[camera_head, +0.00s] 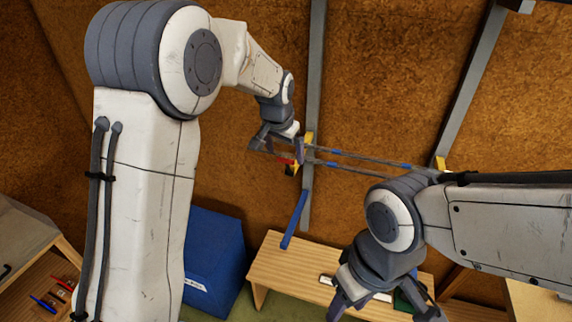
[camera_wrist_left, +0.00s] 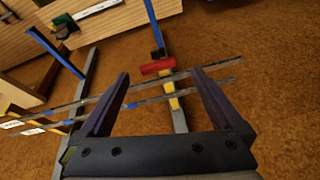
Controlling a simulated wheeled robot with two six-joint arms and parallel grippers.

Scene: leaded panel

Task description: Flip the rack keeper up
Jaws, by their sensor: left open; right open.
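A red piece (camera_head: 285,161), which looks like the rack keeper, sits at the yellow bracket (camera_head: 309,139) on the left wall rail; its exact tilt is hard to tell. In the left wrist view the red keeper (camera_wrist_left: 158,67) lies crosswise by a black part, just beyond the rods and between my fingers' lines. My left gripper (camera_head: 276,150) is open and empty close to it; it also shows in the left wrist view (camera_wrist_left: 164,76). Two thin rods (camera_head: 350,161) with blue bands span the two brackets. My right gripper (camera_head: 385,310) is open, low over the bench.
A blue bar (camera_head: 294,220) slants down beside the left rail (camera_head: 315,75). A wooden bench (camera_head: 268,270) stands below with a white item and a green item on it. A blue bin (camera_head: 213,255) is left of it. A second yellow bracket (camera_head: 440,163) is at right.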

